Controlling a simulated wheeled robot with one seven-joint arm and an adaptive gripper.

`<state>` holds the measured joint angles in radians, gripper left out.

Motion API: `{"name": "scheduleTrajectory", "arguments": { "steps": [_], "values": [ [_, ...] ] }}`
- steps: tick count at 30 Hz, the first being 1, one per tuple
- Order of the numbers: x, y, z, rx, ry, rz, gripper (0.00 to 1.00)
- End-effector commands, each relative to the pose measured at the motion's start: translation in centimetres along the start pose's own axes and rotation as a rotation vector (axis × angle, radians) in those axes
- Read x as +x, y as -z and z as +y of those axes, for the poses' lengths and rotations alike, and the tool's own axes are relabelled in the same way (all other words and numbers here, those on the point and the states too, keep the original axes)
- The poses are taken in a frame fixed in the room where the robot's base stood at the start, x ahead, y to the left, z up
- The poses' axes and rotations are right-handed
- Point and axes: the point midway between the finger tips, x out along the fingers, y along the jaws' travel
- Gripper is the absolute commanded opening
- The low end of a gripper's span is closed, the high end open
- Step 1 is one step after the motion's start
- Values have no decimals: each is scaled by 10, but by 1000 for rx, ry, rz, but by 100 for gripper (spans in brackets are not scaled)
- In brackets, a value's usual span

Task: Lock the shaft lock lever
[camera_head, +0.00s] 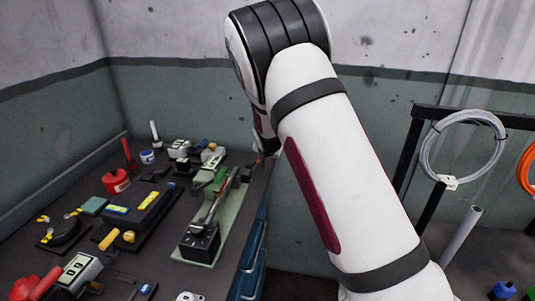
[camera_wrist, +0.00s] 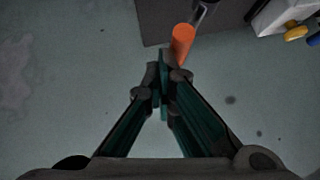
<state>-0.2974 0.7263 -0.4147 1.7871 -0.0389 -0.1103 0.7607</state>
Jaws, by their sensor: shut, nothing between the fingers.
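In the head view a machine with a black block and a long metal shaft (camera_head: 214,207) stands on a pale green base (camera_head: 231,222) at the bench's right side. I cannot clearly pick out its shaft lock lever. In the wrist view an orange cylinder (camera_wrist: 183,40) with a dark and metallic piece behind it sticks out near a dark panel edge; I cannot tell whether this is the lever. In the head view my arm hides most of the gripper.
The dark bench (camera_head: 160,255) holds several tools, a red container (camera_head: 116,181) and a yellow-topped block (camera_head: 146,202). Blue drawers (camera_head: 252,262) are under its right side. A black rack with a grey cable coil (camera_head: 463,145) stands at right.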

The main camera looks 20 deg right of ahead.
Motion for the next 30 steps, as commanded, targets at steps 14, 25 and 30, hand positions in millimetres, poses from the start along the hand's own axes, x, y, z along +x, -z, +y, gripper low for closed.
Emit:
{"name": "scheduleTrajectory", "arguments": {
  "steps": [14, 25, 30],
  "values": [
    [0, -1, -1, -1, 0, -1, 0],
    [1, -1, -3, -2, 1, -1, 0],
    [3, -4, -10, -2, 2, -1, 0]
  ]
}}
